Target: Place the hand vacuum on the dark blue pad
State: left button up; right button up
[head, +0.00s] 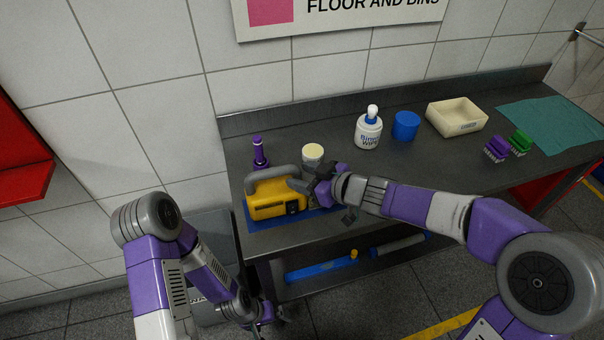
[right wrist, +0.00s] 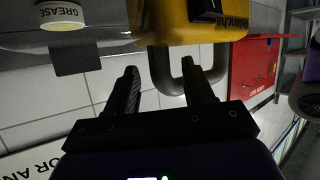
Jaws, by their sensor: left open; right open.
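The yellow hand vacuum (head: 270,198) with its grey handle stands upright on the dark blue pad (head: 256,222) at the left end of the steel bench. The pad's edges show around its base. My right gripper (head: 306,184) is at the vacuum's upper right, by the handle. In the right wrist view the gripper (right wrist: 162,78) has its fingers apart, with part of the grey handle (right wrist: 163,72) showing between and behind them. The vacuum's yellow body (right wrist: 190,22) is beyond. I cannot tell whether a finger touches the handle. My left gripper (head: 264,312) is low, away from the bench, its fingers hardly visible.
Behind the vacuum stand a purple bottle (head: 260,154) and a cream-lidded grease tub (head: 313,152). A white wipes bottle (head: 368,132), blue tub (head: 406,125), cream tray (head: 458,117) and purple and green brushes (head: 496,148) stand further right. A lower shelf holds a blue bar (head: 318,270).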

jog(key=p+v, duration=0.5)
jog(key=v, duration=0.6)
jog(key=shift+r, duration=0.15)
jog(key=shift+d, duration=0.15)
